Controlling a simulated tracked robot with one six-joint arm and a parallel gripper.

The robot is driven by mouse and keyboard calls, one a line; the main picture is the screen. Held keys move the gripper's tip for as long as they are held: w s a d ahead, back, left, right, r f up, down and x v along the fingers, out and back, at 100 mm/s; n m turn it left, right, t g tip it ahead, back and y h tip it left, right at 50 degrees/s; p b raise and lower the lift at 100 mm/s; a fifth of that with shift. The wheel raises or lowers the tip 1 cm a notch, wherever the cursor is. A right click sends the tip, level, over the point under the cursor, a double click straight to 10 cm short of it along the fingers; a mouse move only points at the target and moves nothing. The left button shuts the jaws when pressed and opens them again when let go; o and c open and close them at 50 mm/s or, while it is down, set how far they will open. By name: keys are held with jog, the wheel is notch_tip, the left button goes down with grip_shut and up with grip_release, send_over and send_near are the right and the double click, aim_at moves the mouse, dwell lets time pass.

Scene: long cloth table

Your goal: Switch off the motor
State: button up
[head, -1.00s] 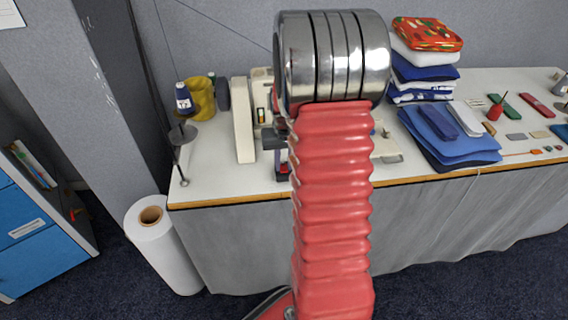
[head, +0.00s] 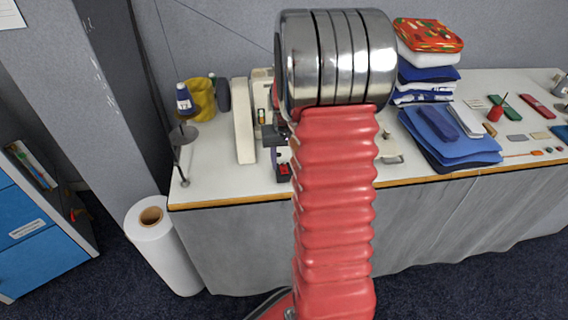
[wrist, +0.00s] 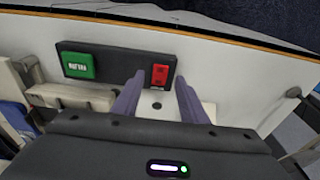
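A dark switch box (wrist: 118,66) shows in the wrist view, with a green button (wrist: 78,65) at its left and a smaller red button (wrist: 160,76) at its right end. My gripper (wrist: 160,79) is open and empty, its two grey-purple fingers apart, with the red button seen between their tips. I cannot tell whether the fingers touch the box. In the head view the switch box (head: 283,168) shows partly at the table's front, left of my arm, which hides most of the gripper.
A white sewing machine (head: 244,120) stands behind the switch box. A thread stand with a blue spool (head: 184,99) is to the left. Folded cloths (head: 440,135) and small tools lie to the right. A white roll (head: 165,250) stands on the floor at the table's left end.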

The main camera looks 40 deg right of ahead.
notch_tip(320, 180, up, 12)
jog(key=s, duration=0.1)
jog(key=shift+s+a, duration=0.15)
jog(key=shift+a, duration=0.3)
dwell(0.3)
jog(key=s+a+r+n+t, duration=0.1)
jog(key=s+a+r+n, duration=0.1)
jog(key=s+a, duration=0.3)
jog(key=s+a+r+n+t, duration=0.1)
jog(key=s+a, duration=0.4)
jog(key=a, duration=0.9)
jog(key=s+a+r+n+t, duration=0.2)
jog(key=s+a+r, duration=0.3)
jog(key=a, duration=0.5)
jog(key=shift+n+y, duration=0.4)
jog(key=shift+n, duration=0.4)
